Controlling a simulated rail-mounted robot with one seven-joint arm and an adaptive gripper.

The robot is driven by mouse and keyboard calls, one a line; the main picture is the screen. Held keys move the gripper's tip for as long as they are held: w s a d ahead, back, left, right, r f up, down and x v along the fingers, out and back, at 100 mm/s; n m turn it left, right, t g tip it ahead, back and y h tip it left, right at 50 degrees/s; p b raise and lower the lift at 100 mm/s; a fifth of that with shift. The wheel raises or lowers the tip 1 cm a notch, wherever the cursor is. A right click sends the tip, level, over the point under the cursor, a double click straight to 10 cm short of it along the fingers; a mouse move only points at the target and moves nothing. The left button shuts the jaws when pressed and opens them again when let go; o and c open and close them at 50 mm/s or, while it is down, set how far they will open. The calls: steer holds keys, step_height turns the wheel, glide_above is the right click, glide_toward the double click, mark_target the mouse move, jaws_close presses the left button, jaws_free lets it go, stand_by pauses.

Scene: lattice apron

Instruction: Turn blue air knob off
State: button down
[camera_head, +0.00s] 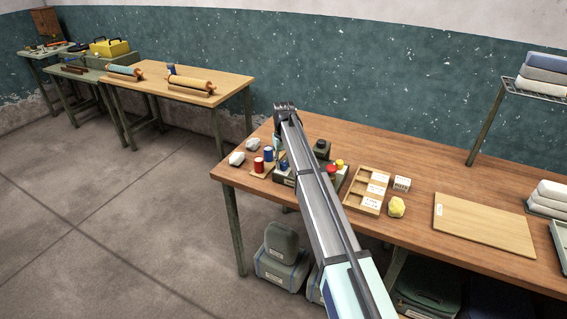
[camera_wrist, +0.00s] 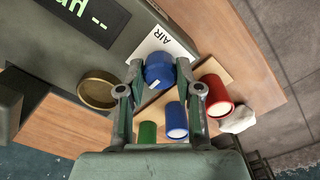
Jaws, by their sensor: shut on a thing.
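The blue air knob (camera_wrist: 158,72) is round, with a small white mark on its near side. It sits beside a white label reading AIR (camera_wrist: 172,44) on a grey-green device (camera_wrist: 120,50). My gripper (camera_wrist: 159,69) is shut on the knob in the wrist view, one finger against each side. The label's lower part is hidden behind the knob and fingers.
Close to my fingers are a green spool (camera_wrist: 147,134), a blue spool (camera_wrist: 177,118) and a red spool (camera_wrist: 214,98) on a wooden board. A white lump (camera_wrist: 237,118) lies beside them. A brass disc (camera_wrist: 97,90) is left of the knob. A compartment tray (camera_head: 367,190) stands to the right.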

mark_target(284, 163)
steer(key=shift+s+f, duration=0.1)
steer(key=c, duration=0.8)
jaws_free()
steer(key=shift+o, duration=0.2)
step_height(284, 163, up, 12)
